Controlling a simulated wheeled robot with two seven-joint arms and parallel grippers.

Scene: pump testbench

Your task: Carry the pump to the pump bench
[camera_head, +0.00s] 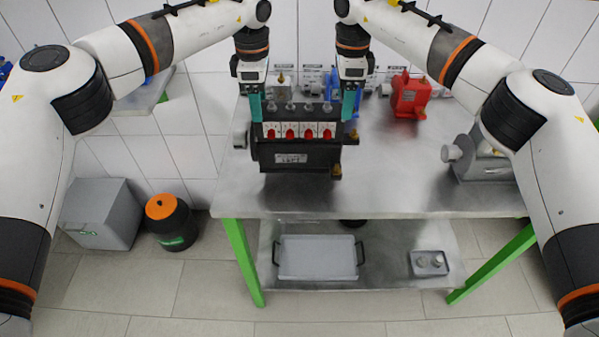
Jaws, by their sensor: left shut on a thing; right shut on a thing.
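The pump (299,157) is a dark block with a row of white and red parts on its front and several metal fittings on top. It is at the left part of a metal-topped bench with green legs (420,190); I cannot tell whether it touches the top. My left gripper (256,108) is shut on the pump's left end with teal fingers. My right gripper (347,106) is shut on its right end. The fingers hide parts of both upper ends.
A red pump-like unit (409,95) and a grey metal device (484,160) stand on the bench at right. Small parts stand behind the pump. The lower shelf holds a white tray (317,258). A grey box (102,213) and a black-orange bin (171,222) stand on the floor at left.

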